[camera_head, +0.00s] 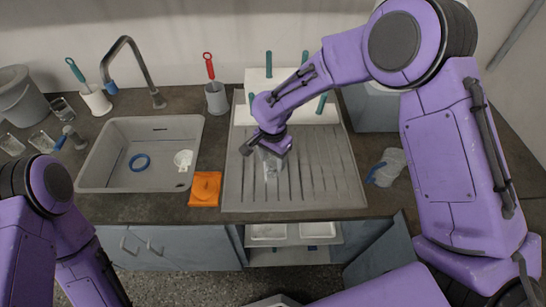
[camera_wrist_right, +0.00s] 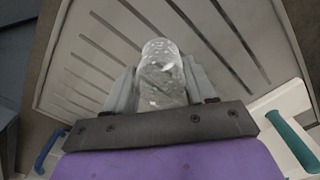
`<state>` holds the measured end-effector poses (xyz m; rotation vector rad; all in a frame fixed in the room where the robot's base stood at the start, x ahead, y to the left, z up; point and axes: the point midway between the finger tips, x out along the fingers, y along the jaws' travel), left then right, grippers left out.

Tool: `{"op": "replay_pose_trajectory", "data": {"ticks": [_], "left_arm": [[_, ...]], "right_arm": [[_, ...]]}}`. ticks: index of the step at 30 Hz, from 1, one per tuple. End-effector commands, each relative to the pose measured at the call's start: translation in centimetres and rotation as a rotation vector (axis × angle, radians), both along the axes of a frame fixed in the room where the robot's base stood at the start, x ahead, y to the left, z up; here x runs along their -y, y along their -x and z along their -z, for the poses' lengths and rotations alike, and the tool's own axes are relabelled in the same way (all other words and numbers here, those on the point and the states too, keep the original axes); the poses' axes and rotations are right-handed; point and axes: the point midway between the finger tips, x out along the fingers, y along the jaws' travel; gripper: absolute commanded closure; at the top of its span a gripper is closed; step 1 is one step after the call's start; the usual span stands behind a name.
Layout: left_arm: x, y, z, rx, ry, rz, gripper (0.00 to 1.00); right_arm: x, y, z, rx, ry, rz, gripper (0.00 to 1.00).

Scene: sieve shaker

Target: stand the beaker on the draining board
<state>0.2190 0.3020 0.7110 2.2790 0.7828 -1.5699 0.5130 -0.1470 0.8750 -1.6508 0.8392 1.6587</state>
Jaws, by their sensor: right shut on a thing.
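The clear glass beaker (camera_head: 271,168) is over the left part of the grey ribbed draining board (camera_head: 325,185). My right gripper (camera_head: 268,150) is shut on it from above. In the right wrist view the beaker (camera_wrist_right: 161,75) sits between the two grey fingers of my right gripper (camera_wrist_right: 162,92), with the ribbed board (camera_wrist_right: 225,40) behind it. I cannot tell whether the beaker's base touches the board. Of my left arm only purple links show at the lower left; its gripper is out of view.
An orange sponge-like block (camera_head: 205,189) lies between. A jug (camera_head: 390,166) stands right of the board. A white rack with green pegs (camera_head: 285,82) is behind it.

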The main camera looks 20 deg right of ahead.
Motion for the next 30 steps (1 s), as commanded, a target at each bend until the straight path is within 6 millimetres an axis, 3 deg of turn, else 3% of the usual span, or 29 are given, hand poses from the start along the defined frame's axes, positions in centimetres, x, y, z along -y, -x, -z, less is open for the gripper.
{"op": "replay_pose_trajectory", "data": {"ticks": [6, 7, 9, 20, 30], "left_arm": [[0.0, 0.0, -0.1, 0.000, 0.000, 0.000, 0.45], [0.0, 0.0, 0.0, 0.000, 0.000, 0.000, 0.45], [0.0, 0.0, 0.0, 0.000, 0.000, 0.000, 0.45], [0.0, 0.0, 0.1, 0.000, 0.000, 0.000, 0.45], [0.0, 0.0, 0.6, 0.000, 0.000, 0.000, 0.45]], "right_arm": [[0.0, 0.0, 0.4, -0.001, 0.000, 0.000, 0.82], [0.0, 0.0, 0.3, -0.001, 0.000, 0.000, 0.35], [0.0, 0.0, 0.3, -0.001, 0.000, 0.000, 0.20], [0.0, -0.1, -0.5, 0.001, 0.000, 0.000, 0.20], [0.0, -0.1, -8.8, 0.004, 0.000, 0.000, 0.20]]}}
